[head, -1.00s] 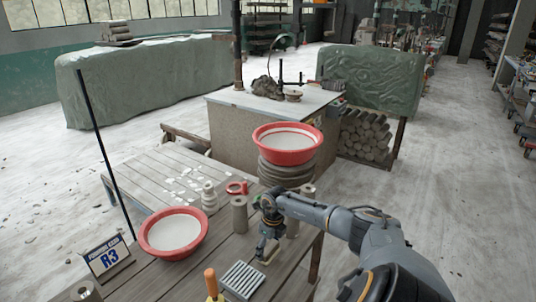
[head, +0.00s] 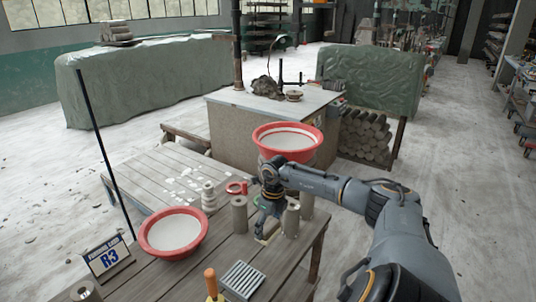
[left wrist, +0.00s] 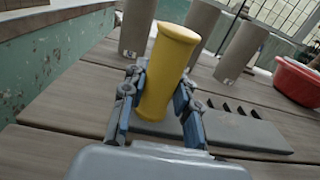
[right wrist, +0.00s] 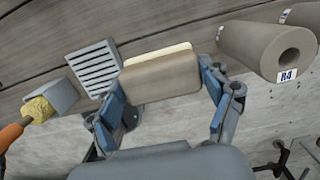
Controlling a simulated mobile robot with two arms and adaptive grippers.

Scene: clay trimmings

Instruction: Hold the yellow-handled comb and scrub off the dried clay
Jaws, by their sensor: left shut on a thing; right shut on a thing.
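The comb's yellow handle (left wrist: 166,75) stands slightly tilted between the fingers of my left gripper (left wrist: 157,108), which is shut on it. A flat grey piece with dark notches (left wrist: 235,125) lies beside the handle's lower end; I cannot tell whether it joins the handle. My left gripper and the comb do not show in the head view. My right gripper (head: 268,218) is shut on a brown block with a cream edge (right wrist: 160,73), probably a brush; its end (head: 262,239) shows low over the table in the head view. Dried clay cannot be made out on the comb.
A grooved grey plate (head: 242,280) and an orange-handled tool (head: 211,282) lie at the front of the table. Grey cylinders (head: 239,215) stand near my right gripper, with one labelled R4 (right wrist: 265,48). A red basin (head: 173,232) stands left.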

